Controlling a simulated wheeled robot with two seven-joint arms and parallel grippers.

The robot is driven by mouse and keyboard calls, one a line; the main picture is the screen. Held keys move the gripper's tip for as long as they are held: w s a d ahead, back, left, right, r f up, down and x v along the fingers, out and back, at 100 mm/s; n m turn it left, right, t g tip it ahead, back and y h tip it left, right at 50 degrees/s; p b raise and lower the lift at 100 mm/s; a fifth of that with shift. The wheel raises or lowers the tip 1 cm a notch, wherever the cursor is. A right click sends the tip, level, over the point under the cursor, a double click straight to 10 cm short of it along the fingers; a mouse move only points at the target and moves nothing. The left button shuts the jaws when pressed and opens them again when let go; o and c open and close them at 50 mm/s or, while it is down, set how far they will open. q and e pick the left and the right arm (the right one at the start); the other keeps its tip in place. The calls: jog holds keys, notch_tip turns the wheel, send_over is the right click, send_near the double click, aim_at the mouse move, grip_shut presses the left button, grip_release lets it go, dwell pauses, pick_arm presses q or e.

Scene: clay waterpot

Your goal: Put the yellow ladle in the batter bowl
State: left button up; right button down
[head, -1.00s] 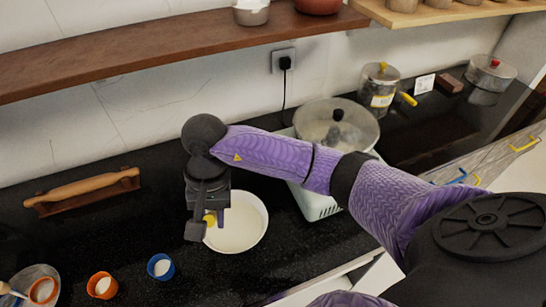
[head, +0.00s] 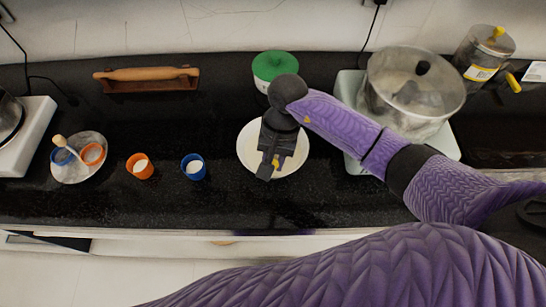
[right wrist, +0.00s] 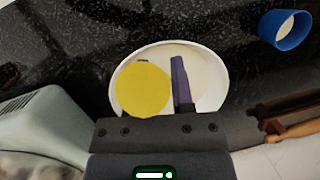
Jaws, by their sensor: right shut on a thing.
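The batter bowl (head: 246,152) is a round white bowl with pale batter on the black counter. My right gripper (head: 270,167) is over the bowl and hides part of it. In the right wrist view, a round yellow part of the ladle (right wrist: 143,90) is close to the camera, in front of the bowl (right wrist: 217,75). One dark finger shows beside it. I cannot tell whether the ladle touches the batter. My left gripper is not in view.
A green-lidded pot (head: 275,66) stands behind the bowl. A steel pot (head: 405,90) sits on a white stove to the right. A blue cup (head: 193,167) and an orange cup (head: 140,166) stand to the left. A rolling pin (head: 147,73) lies further back.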

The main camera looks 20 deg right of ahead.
jog(key=shift+f, duration=0.25)
jog(key=c, duration=0.5)
grip_release()
jog(key=shift+r, duration=0.45)
jog(key=p+v, duration=0.1)
jog(key=v, duration=1)
jog(key=shift+d+r, duration=0.15)
jog(key=shift+r, duration=0.2)
